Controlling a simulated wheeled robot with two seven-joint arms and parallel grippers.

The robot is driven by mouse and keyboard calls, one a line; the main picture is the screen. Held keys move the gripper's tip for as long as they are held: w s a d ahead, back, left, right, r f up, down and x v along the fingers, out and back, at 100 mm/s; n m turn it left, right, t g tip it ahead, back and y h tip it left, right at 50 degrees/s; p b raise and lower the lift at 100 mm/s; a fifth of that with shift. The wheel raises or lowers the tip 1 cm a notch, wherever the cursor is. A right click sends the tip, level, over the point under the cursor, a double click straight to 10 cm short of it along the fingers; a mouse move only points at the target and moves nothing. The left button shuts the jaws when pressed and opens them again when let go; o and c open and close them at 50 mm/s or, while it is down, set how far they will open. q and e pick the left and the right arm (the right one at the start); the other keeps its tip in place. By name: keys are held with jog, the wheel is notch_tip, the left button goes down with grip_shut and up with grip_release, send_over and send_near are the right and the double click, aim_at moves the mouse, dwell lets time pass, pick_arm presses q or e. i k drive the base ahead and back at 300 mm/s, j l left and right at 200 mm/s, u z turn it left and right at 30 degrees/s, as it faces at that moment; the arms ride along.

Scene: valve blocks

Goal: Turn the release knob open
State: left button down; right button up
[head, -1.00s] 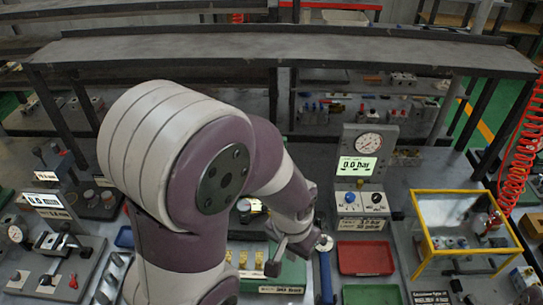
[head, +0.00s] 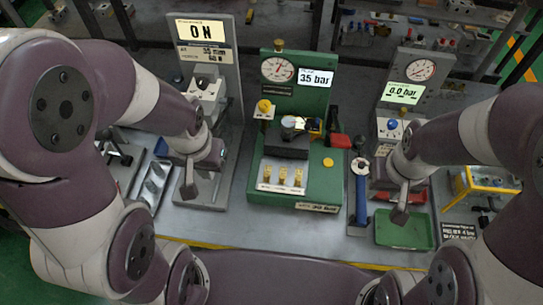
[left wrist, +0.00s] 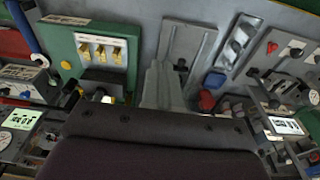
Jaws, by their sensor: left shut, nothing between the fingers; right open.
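A green test station (head: 300,110) stands in the middle of the head view, with a dial gauge and a display reading 35 bar. A yellow knob (head: 264,106) sits on a pale block on its left side. I cannot tell for certain that this is the release knob. My left gripper (head: 188,190) is shut and empty, pointing down over the grey station's base (head: 205,197), left of the green station and apart from the knob. My right gripper (head: 399,215) is open and empty at the right, above a green tray (head: 418,232).
A grey station reading 0 N (head: 200,30) stands behind my left gripper. Brass fittings (head: 281,178) stand in the green station's front holder, also in the left wrist view (left wrist: 100,52). A blue-handled tool (head: 361,195) and a 0.0 bar station (head: 403,92) are to the right.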

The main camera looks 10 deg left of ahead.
aim_at(264, 106)
jog(key=k+j+z, duration=0.25)
jog(key=z, duration=0.15)
jog(key=k+j+z, duration=0.15)
jog(key=z, duration=0.3)
jog(key=i+j, duration=0.25)
